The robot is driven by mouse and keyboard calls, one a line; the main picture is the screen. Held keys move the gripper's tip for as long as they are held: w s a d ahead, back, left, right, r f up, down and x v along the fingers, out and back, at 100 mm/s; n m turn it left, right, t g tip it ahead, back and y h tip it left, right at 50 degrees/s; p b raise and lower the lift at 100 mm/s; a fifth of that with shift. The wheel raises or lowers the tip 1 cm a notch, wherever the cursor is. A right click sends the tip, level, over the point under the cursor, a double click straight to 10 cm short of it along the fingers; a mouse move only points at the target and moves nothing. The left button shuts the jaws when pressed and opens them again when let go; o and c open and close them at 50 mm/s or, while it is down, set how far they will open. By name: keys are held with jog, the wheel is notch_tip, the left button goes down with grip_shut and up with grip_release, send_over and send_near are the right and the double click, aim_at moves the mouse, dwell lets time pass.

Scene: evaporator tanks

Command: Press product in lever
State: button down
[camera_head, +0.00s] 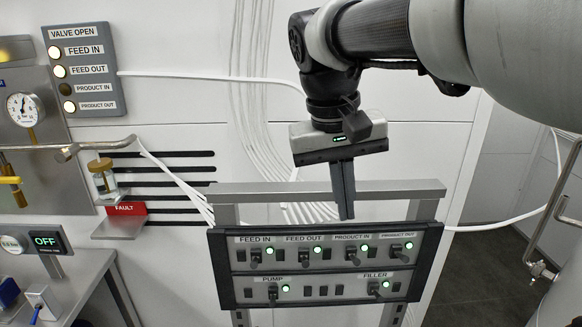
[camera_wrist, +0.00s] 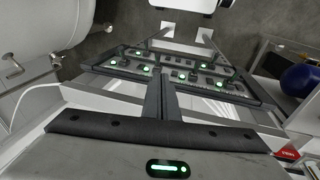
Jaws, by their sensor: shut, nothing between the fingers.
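The PRODUCT IN lever (camera_head: 352,257) is a small dark lever in the upper row of the control panel (camera_head: 216,262), with a lit green light beside it. It is third from the left, between FEED OUT (camera_head: 303,254) and PRODUCT OUT (camera_head: 400,251). My gripper (camera_head: 346,216) is shut and empty, its fingers pointing down. The fingertips are above the panel's top edge, over the PRODUCT IN label, and appear apart from the lever. In the wrist view the closed fingers (camera_wrist: 161,90) reach toward the panel, covering part of it.
The PUMP lever (camera_head: 272,294) and FILLER lever (camera_head: 375,289) sit in the lower row. A metal rail (camera_head: 290,190) runs behind the panel near my fingers. On the VALVE OPEN board (camera_head: 84,71), the PRODUCT IN lamp is dark and the others lit. A red FAULT sign (camera_head: 127,209) stands left.

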send_near(351, 258)
jog(key=b+x, duration=0.1)
jog(key=x, duration=0.4)
jog(key=shift+f, duration=0.1)
jog(key=shift+f+b, duration=0.15)
jog(key=shift+b, duration=0.3)
